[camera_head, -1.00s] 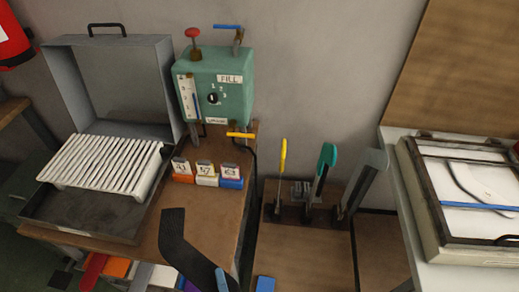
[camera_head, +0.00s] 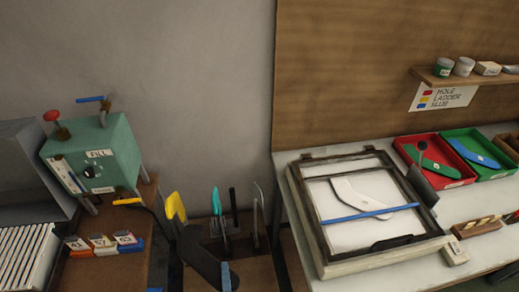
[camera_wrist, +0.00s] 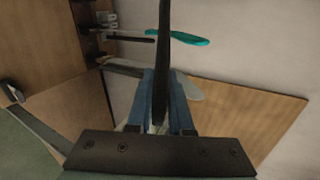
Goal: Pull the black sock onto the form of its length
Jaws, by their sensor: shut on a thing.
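The black sock (camera_head: 200,257) is long and flat, with its upper left end in front of the yellow form (camera_head: 176,207) in the head view. I cannot tell whether they touch. My gripper (camera_head: 227,276) has blue fingers and is shut on the sock near the picture's bottom edge. In the wrist view the sock (camera_wrist: 164,35) passes between the fingers (camera_wrist: 162,88). A teal form (camera_head: 216,203), a dark form (camera_head: 233,203) and a grey form (camera_head: 260,208) stand upright to the right. The teal form (camera_wrist: 190,38) lies beyond the sock in the wrist view.
At right, a framed light board (camera_head: 365,205) lies on a white table with a red tray (camera_head: 435,165) and a green tray (camera_head: 477,155).

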